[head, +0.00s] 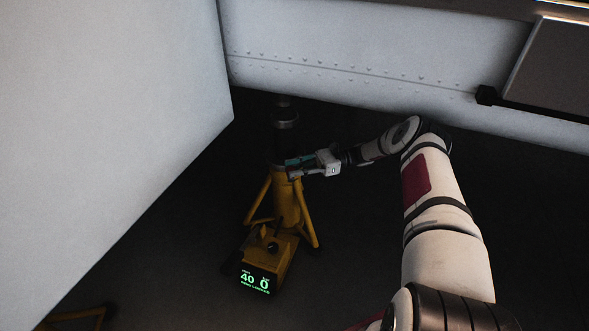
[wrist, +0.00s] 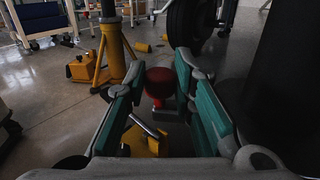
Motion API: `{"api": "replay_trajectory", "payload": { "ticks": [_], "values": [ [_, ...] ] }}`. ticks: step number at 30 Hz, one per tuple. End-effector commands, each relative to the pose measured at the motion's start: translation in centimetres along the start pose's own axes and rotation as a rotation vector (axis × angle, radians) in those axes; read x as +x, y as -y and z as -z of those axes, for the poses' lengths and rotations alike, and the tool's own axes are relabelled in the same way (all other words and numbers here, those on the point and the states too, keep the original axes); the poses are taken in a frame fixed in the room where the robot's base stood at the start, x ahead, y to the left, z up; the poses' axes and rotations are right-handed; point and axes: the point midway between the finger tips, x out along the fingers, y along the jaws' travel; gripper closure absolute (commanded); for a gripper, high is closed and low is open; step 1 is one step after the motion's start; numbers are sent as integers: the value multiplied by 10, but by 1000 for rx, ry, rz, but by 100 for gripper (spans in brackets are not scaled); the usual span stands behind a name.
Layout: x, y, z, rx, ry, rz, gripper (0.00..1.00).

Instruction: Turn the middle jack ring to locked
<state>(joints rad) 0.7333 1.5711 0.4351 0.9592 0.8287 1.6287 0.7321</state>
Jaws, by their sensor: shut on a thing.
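A yellow jack (head: 287,205) with splayed legs stands on the dark floor in the head view, with a dark post (head: 285,130) rising from it. My gripper (head: 292,165) is at the top of its yellow body, where the jack ring sits, and hides much of the ring. In the wrist view the two teal-padded fingers (wrist: 165,85) stand well apart, with a red rounded part (wrist: 160,83) between them. I take the gripper as shut on the jack ring. A green display (head: 255,281) at the jack's foot reads 40 and 0; its small lower line is unclear.
A large pale panel (head: 110,120) fills the left of the head view, and a riveted pale hull (head: 380,55) runs above. In the wrist view another yellow jack (wrist: 116,50) stands behind, left of a dark wheel (wrist: 188,22). The floor beside the jack looks clear.

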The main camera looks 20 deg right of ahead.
Motion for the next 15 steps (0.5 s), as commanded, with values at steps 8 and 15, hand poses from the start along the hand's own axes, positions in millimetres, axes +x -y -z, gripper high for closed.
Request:
{"api": "replay_trajectory", "payload": {
  "ticks": [8, 15],
  "values": [
    [0, 1, 0, -2, -4, -13, 100],
    [-1, 1, 0, -1, -4, -13, 72]
  ]
}}
